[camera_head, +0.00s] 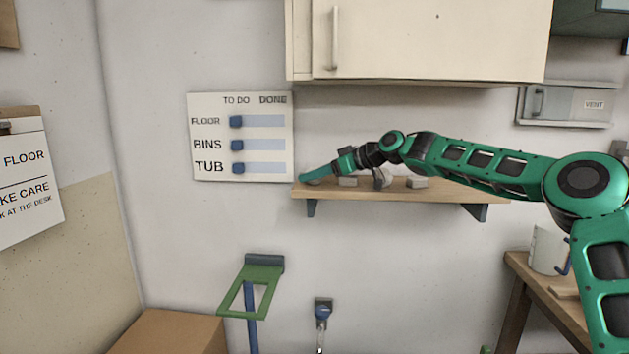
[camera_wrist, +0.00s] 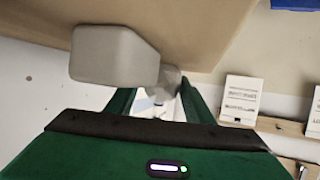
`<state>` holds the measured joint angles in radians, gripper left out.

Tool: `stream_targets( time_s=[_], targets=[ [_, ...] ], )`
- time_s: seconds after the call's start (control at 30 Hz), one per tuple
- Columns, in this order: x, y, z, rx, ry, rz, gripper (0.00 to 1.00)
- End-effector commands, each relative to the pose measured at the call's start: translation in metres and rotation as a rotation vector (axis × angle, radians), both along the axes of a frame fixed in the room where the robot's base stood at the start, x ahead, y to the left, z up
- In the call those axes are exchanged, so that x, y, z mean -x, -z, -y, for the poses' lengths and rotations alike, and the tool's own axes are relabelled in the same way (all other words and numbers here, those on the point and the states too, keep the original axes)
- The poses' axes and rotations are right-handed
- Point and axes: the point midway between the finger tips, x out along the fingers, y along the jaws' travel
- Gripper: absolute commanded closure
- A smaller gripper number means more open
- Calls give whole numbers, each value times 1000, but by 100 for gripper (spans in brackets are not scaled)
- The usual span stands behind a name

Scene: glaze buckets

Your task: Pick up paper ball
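My gripper (camera_head: 310,175) reaches along the wall shelf to its left end in the head view. In the wrist view its two green fingers (camera_wrist: 160,92) stand apart, so it looks open. A grey faceted lump (camera_wrist: 171,80), seemingly the paper ball, shows between and just beyond the fingertips, close to the right one. A pale grey lump also shows beside the gripper tip in the head view (camera_head: 314,182). The left fingertip and part of the lump are hidden behind a grey block (camera_wrist: 113,55); I cannot tell whether the fingers touch the lump.
The wooden shelf (camera_head: 455,191) also holds a grey block (camera_head: 347,182), a rounded grey thing (camera_head: 383,179) and another block (camera_head: 417,182). A cabinet (camera_head: 430,40) hangs above. A TO DO board (camera_head: 240,175) is at the left. A cardboard box (camera_head: 170,333) stands below.

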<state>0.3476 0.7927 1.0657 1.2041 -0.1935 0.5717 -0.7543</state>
Motion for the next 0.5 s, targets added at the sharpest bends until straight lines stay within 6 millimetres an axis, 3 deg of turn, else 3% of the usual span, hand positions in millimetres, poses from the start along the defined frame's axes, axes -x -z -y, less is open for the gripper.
stream_targets(
  time_s=[0.03, 0.1, 0.5],
  targets=[
    [0, 0, 0, 0, 0, 0, 65],
    [0, 0, 0, 0, 0, 0, 79],
    [0, 0, 0, 0, 0, 0, 80]
  ],
)
